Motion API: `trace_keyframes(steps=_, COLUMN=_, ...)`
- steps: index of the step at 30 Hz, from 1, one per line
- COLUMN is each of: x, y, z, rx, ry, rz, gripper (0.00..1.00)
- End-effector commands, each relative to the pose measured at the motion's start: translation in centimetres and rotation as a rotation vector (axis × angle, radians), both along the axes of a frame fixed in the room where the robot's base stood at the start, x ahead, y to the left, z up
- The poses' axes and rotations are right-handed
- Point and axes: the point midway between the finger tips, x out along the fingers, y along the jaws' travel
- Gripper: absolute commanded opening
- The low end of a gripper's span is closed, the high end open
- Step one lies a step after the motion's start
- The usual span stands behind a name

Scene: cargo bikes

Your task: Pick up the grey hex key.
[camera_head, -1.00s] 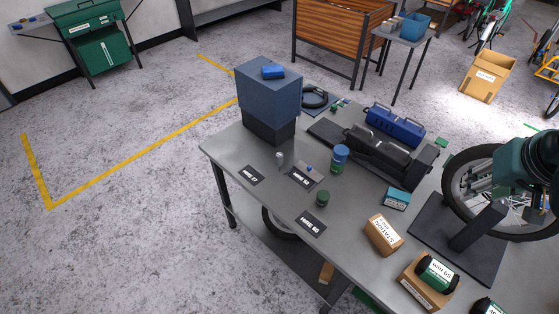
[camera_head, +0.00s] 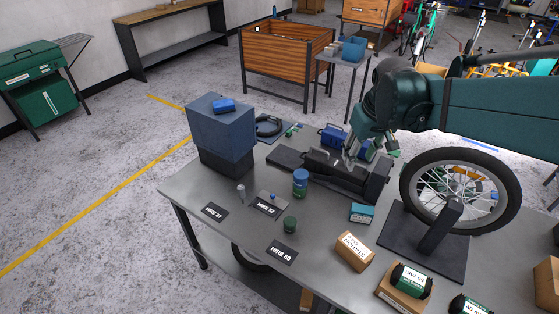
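I cannot make out a grey hex key for certain; it may be too small to tell or hidden behind my arm. My gripper (camera_head: 359,156) points down over the back right of the table, in front of the blue toolbox (camera_head: 333,136) and beside the black case (camera_head: 335,171). Its fingers look apart, with blue showing between them, and I see nothing held.
A wheel (camera_head: 407,192) on a stand fills the right side. The front left edge is fairly clear.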

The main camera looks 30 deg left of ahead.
Motion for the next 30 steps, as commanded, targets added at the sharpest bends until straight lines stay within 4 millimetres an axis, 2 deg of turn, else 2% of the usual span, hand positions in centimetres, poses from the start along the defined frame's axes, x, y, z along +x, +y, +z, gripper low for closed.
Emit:
trace_keyframes(steps=3, x=0.5, y=3.3, z=-1.2, rx=-0.013, ry=0.014, rz=0.049, gripper=0.35)
trace_keyframes(steps=15, x=0.6, y=13.4, z=-5.8, rx=-0.061, ry=0.058, rz=0.203, gripper=0.35)
trace_keyframes(steps=23, x=-0.3, y=20.1, z=-9.5, rx=-0.094, ry=0.087, rz=0.303, gripper=0.35)
trace_keyframes(steps=30, x=-1.9, y=26.1, z=-13.3, rx=-0.124, ry=0.112, rz=0.396, gripper=0.35)
